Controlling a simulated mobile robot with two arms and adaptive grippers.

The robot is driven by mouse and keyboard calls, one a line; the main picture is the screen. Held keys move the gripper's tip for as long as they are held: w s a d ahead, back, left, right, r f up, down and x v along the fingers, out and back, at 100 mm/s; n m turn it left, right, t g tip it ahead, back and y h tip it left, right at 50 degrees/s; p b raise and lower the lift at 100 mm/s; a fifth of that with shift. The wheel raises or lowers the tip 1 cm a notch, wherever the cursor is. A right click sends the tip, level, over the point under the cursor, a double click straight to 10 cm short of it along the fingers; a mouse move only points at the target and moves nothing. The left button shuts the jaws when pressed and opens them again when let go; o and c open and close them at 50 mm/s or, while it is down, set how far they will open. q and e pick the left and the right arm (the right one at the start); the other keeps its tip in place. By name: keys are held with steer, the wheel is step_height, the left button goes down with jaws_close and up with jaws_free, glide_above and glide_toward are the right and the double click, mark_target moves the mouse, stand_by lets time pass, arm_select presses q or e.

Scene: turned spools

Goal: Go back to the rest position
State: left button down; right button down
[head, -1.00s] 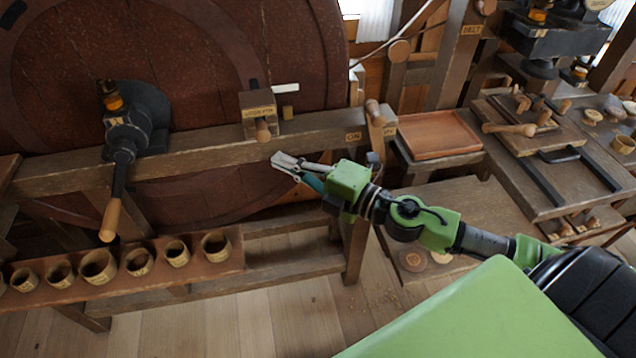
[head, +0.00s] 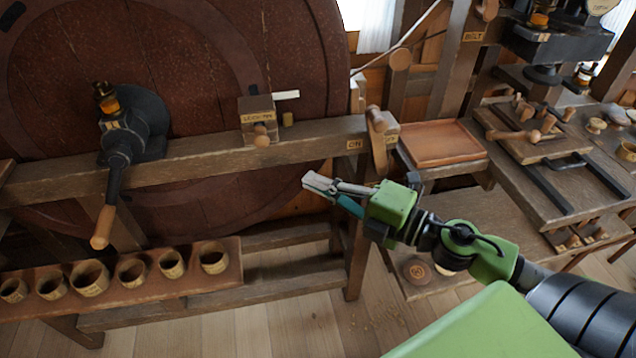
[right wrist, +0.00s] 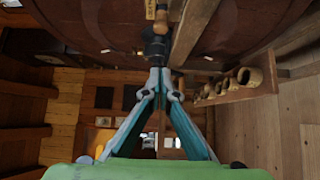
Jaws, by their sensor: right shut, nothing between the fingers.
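My right gripper (head: 318,183) is in front of the wooden frame of the big reddish-brown wheel (head: 210,60), in the middle of the head view. Its fingers are shut with nothing between them. The right wrist view shows the same fingers (right wrist: 160,75) meeting at their tips, with the wheel and a crank behind. The wooden lever (head: 377,140) by the "ON" label stands just behind and above my right wrist. My left gripper is not in view.
A crank with a wooden handle (head: 103,227) hangs at the left. A shelf (head: 225,280) with several small wooden cups is at lower left. An empty tray (head: 440,145) and a bench (head: 550,200) with tools stand at the right.

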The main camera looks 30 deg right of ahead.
stand_by(0.3)
steer(key=w+d+f+m+h, duration=0.1)
steer(key=d+f+m+h, duration=0.3)
steer(key=d+f, duration=0.4)
steer(key=w+d+f+m+h, duration=0.2)
steer(key=d+f+m+h, duration=0.3)
steer(key=f, duration=0.6)
steer(key=s+d+f+m+g+h, duration=0.1)
steer(key=s+d+f+m+g, duration=0.2)
steer(key=f, duration=0.7)
steer(key=s+d+f+m+g, duration=0.1)
steer(key=s+d+f+m, duration=0.3)
steer(key=f, duration=0.7)
steer(key=s+a+f+m+g, duration=0.2)
steer(key=s+a+f+g, duration=0.25)
steer(key=s+f, duration=0.7)
steer(key=s+a+f+m+g, duration=0.25)
steer(key=s+a+f, duration=0.35)
steer(key=s+f, duration=0.55)
steer(key=s+a+f+m+g+y, duration=0.1)
steer(key=s+a+f+g, duration=0.2)
steer(key=s+a+f, duration=0.2)
steer(key=s+a, duration=0.3)
steer(key=s, duration=0.3)
steer(key=shift+a+g, duration=0.3)
steer(key=shift+a, duration=0.1)
